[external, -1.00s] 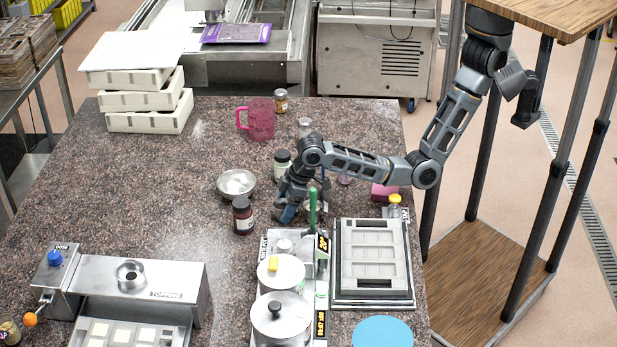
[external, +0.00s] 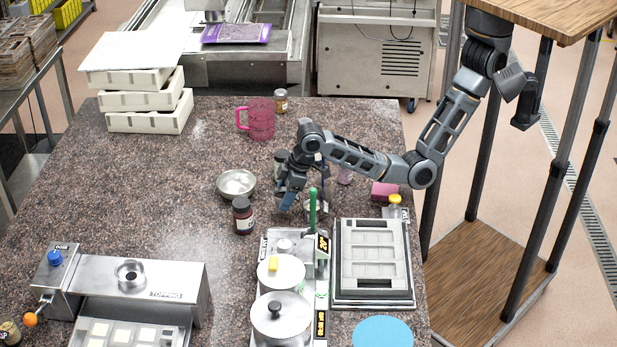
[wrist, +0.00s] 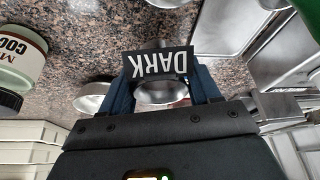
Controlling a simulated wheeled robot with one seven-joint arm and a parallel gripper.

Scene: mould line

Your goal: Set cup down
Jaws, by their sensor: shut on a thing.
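My gripper (external: 288,198) is above the middle of the stone counter, pointing down. In the wrist view its two blue fingers (wrist: 163,88) are closed on a metal cup (wrist: 163,97) with a black label reading DARK. In the external view the held cup is mostly hidden by the gripper, and I cannot tell whether its base touches the counter.
A metal bowl (external: 237,184) and a dark jar (external: 243,217) stand left of my gripper. A green handle (external: 312,208) and the machine with lidded pots (external: 281,315) are close in front. A grey mould (external: 375,262) lies at right. The counter's left middle is clear.

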